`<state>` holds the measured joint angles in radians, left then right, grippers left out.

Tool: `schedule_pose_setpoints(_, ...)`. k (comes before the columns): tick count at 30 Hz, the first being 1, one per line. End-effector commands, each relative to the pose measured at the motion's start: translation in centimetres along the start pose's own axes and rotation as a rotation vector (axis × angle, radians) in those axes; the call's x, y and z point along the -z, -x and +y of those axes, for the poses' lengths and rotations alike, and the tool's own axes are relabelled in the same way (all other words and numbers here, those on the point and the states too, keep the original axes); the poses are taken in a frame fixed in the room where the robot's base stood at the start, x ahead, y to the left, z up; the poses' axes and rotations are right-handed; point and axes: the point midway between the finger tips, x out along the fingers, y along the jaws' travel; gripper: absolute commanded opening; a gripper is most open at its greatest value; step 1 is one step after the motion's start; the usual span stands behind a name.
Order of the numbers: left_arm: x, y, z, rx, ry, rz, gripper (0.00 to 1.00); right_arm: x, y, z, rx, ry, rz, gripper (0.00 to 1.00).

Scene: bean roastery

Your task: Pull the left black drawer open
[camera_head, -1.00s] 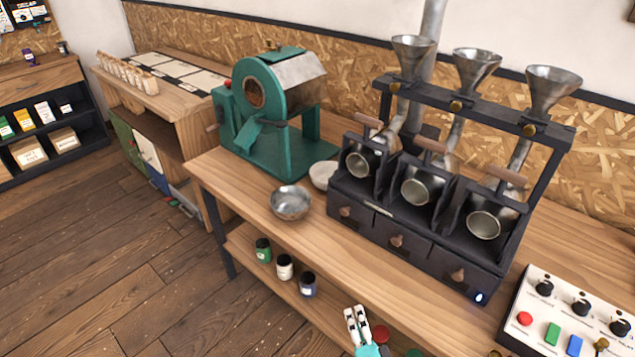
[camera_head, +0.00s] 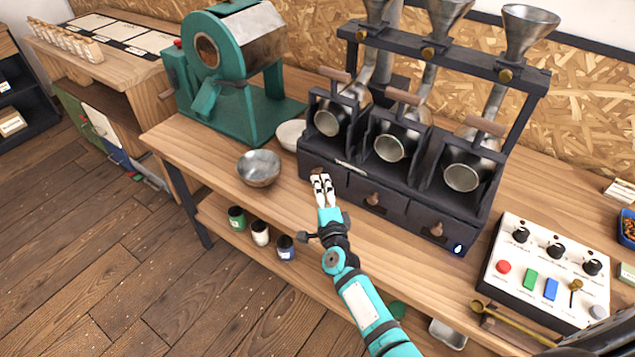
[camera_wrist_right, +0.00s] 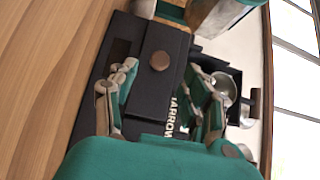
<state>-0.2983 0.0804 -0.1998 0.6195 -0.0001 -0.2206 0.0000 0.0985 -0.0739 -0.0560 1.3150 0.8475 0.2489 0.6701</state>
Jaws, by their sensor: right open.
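The left black drawer (camera_head: 341,184) is at the lower left of the black three-funnel machine and looks shut in the head view. Its round brown knob (camera_wrist_right: 159,61) shows clearly in the wrist view, in the upper middle of the drawer front (camera_wrist_right: 150,92). My right gripper (camera_head: 321,178) is in front of this drawer and partly hides it in the head view. In the wrist view the fingers of the right gripper (camera_wrist_right: 162,82) are spread, one on each side of the drawer front, with nothing held between them. Contact with the knob cannot be told. My left gripper is not in view.
A metal bowl (camera_head: 259,168) stands on the wooden table left of my gripper, with a pale bowl (camera_head: 290,134) behind it. The middle drawer (camera_head: 373,199) and right drawer (camera_head: 438,229) are alongside. A control panel (camera_head: 545,270) is at the right. Jars stand on the shelf below.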

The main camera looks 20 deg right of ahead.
Motion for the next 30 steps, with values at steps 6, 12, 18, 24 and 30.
schedule_pose_setpoints(6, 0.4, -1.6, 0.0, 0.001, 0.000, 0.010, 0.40, 0.0, -3.5, 0.2, 0.001, -0.001, 0.000, 0.49)
schedule_pose_setpoints(12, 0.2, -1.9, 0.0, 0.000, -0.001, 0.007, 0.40, 0.0, -4.6, 0.1, -0.001, 0.000, -0.001, 0.49)
schedule_pose_setpoints(18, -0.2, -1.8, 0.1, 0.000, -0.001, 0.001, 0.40, 0.0, -4.7, 0.1, -0.002, 0.000, 0.000, 0.49)
schedule_pose_setpoints(24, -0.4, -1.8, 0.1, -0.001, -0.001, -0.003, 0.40, 0.0, -4.7, 0.0, -0.001, 0.000, 0.000, 0.30)
schedule_pose_setpoints(30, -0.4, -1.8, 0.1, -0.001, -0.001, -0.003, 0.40, 0.0, -4.7, 0.1, -0.001, 0.000, 0.000, 0.04)
